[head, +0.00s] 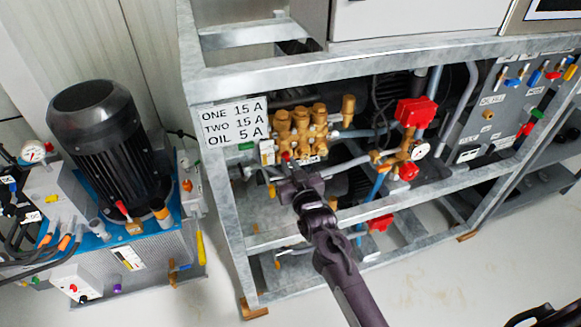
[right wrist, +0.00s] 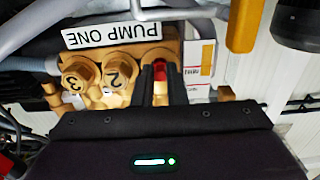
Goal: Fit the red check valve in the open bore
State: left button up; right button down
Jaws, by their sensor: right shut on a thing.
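The red check valve (right wrist: 160,73) shows between the fingertips of my right gripper (right wrist: 161,82) in the right wrist view. The gripper is shut on it. In the head view, the right gripper (head: 289,166) reaches into the frame, and a small red spot of the valve (head: 286,156) shows at its tip. The valve is right at the face of the brass pump block (head: 301,128), beside the caps marked 2 (right wrist: 116,74) and 3 (right wrist: 80,74). The fingers hide the open bore, so I cannot tell whether the valve is in it.
The "PUMP ONE" label (right wrist: 113,35) appears upside down on the block. A white sign (head: 234,121) hangs on the grey metal frame (head: 222,190) to the left. A red-handled valve (head: 416,112) and gauge (head: 420,150) are to the right. A motor unit (head: 108,145) stands at far left.

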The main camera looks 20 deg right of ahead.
jog(key=shift+w+f, duration=0.1)
jog(key=shift+w, duration=0.3)
dwell(0.5)
jog(key=c, duration=1.4)
grip_release()
